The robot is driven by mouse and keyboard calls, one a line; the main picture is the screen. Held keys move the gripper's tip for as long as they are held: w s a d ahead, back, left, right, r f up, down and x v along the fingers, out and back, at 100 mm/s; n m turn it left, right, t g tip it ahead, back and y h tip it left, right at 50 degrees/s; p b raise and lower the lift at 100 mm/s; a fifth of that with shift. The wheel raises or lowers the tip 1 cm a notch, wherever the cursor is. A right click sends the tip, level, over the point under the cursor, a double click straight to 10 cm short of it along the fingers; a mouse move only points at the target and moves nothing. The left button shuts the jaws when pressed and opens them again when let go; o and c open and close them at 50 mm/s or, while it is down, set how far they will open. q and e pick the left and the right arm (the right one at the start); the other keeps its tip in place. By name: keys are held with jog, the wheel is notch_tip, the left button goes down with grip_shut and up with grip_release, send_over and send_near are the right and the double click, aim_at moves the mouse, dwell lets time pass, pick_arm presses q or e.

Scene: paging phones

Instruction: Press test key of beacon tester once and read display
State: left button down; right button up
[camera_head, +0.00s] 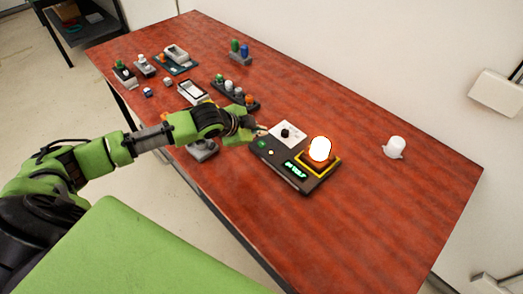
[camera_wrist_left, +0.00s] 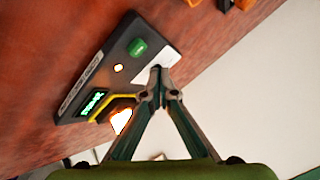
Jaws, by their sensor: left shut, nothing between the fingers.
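The beacon tester (camera_head: 285,176) is a dark box on the red-brown table. It also shows in the left wrist view (camera_wrist_left: 150,30). Its green key (camera_wrist_left: 137,48) sits near one end, beside a small lit amber light (camera_wrist_left: 118,68). The display (camera_head: 295,170) glows with green characters, too small to read surely. A beacon lamp (camera_head: 320,149) on an orange base with a yellow frame glows white. My left gripper (camera_head: 260,131) is shut and empty, close to the key end. Its fingertips (camera_wrist_left: 158,72) appear beside the key; I cannot tell whether they touch the tester.
A white plate with a black knob (camera_head: 288,134) adjoins the tester. A white dome lamp (camera_head: 396,146) stands to the right. Several small devices, a phone-like handset (camera_head: 192,92) and a dark strip of coloured knobs (camera_head: 236,95) lie at the left. The table's right part is mostly clear.

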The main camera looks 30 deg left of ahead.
aim_at(260, 145)
pick_arm(q)
notch_tip(260, 145, down, 2)
jog(key=shift+f, duration=0.25)
dwell(0.6)
dwell(0.7)
jog(key=shift+f, duration=0.4)
jog(key=shift+f, duration=0.1)
